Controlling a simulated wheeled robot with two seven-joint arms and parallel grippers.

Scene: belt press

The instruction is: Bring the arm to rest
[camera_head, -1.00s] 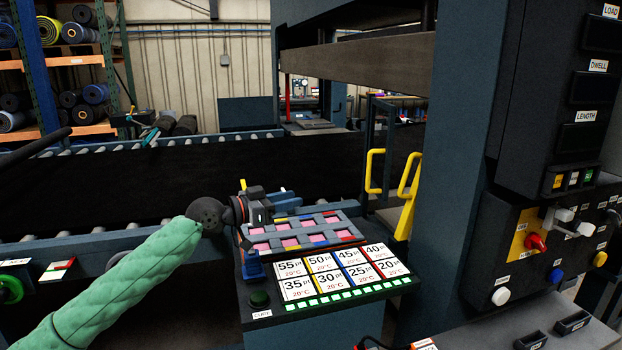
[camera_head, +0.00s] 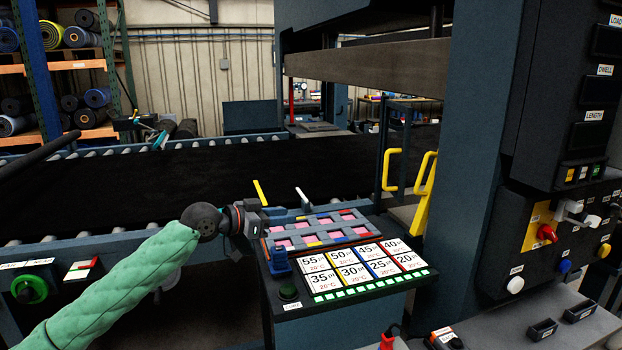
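My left arm in its green sleeve comes in from the lower left. My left gripper (camera_head: 276,213) is at the upper left edge of the console, over or beside the rack of pink pieces (camera_head: 325,229). It points right and is seen from the side; nothing shows held in it, and its fingers are too small and dark to tell their opening. Below the rack is a board of number cards (camera_head: 352,270) marked with pt and 20°C. My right gripper is not in view.
A thin yellow piece (camera_head: 261,192) and a pale piece (camera_head: 303,198) stick up behind the rack. A dark belt (camera_head: 130,188) runs behind the console. Yellow handles (camera_head: 423,193) and the press column (camera_head: 480,150) stand right, beside a control panel (camera_head: 535,260).

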